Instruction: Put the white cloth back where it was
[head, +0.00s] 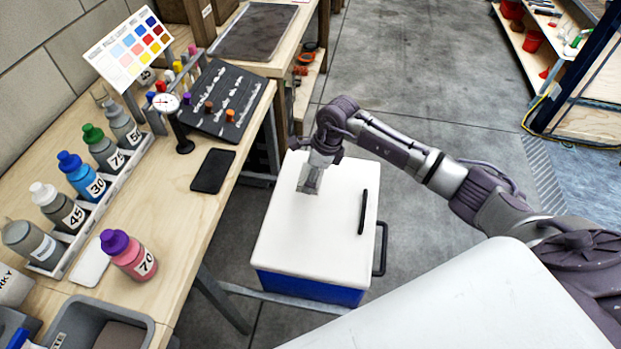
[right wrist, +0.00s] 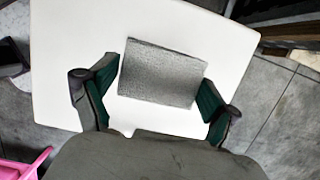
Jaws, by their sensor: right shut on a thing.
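The white cloth (right wrist: 161,72) shows in the right wrist view as a flat, pale grey, textured rectangle between the two dark green fingers of my right gripper (right wrist: 157,78). The right gripper is shut on it. In the head view my right gripper (head: 311,178) points down over the back left part of the white lid (head: 300,235) of a blue cooler. The cloth is hard to make out there. I cannot tell whether the cloth touches the lid. My left gripper is not in view.
The wooden bench (head: 185,235) at left holds a rack (head: 110,187) of numbered bottles, a loose pink bottle (head: 130,258), a white flat pad (head: 90,265), a black slab (head: 213,170) and a grey bin (head: 75,318). The cooler lid has a black handle (head: 363,212). Floor behind is clear.

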